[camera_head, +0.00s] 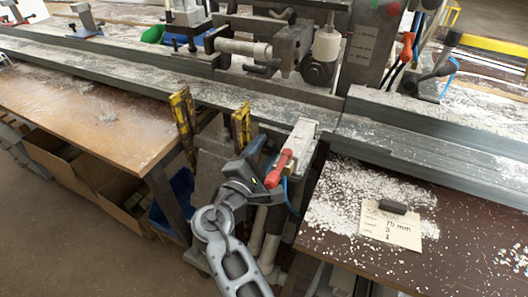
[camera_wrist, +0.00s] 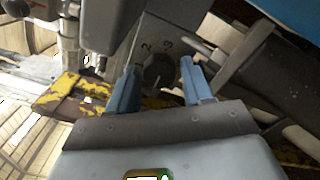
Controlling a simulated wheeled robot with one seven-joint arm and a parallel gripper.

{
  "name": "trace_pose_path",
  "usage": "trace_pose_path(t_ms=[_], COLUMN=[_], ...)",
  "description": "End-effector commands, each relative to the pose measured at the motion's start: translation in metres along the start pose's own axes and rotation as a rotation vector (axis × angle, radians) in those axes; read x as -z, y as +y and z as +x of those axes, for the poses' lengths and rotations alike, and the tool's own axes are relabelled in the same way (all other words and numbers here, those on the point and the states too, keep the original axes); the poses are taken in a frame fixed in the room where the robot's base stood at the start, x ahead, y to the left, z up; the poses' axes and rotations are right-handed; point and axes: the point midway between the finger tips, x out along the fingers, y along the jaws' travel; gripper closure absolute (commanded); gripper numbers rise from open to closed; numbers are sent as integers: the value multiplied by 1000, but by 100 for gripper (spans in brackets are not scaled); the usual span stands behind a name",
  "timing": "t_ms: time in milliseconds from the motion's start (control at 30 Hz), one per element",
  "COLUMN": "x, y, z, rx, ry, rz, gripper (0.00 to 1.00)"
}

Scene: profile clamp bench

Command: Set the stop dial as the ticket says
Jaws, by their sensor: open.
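The stop dial (camera_wrist: 158,72) is a dark round knob on a grey face in the wrist view. The numerals 2 and 3 show on the face around it; its exact pointer setting is too unclear to tell. My gripper (camera_wrist: 161,82) is open, with its blue fingers on either side of the dial in the picture; I cannot tell whether they touch it. In the head view my gripper (camera_head: 258,152) is at the front of the bench, and I cannot make out the dial there. The ticket (camera_head: 391,226) lies on the right brown table and reads 75 mm, with a 3 below.
A red-handled lever (camera_head: 279,167) stands close to the right of my gripper. Yellow worn bars (camera_head: 241,126) stick out just to the left. The long metal rail (camera_head: 430,125) runs behind. A dark block (camera_head: 392,207) rests on the ticket's top edge. White chips litter the tables.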

Motion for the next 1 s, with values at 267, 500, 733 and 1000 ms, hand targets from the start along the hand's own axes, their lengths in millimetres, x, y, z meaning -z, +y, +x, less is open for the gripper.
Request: trace_pose_path(t_ms=[267, 500, 733, 1000], x=[0, 0, 0, 2], y=[0, 0, -1, -4], z=[0, 0, 0, 0], rx=[0, 0, 1, 0], ry=[0, 0, 0, -1], rz=[0, 0, 3, 83], gripper=[58, 81, 91, 91])
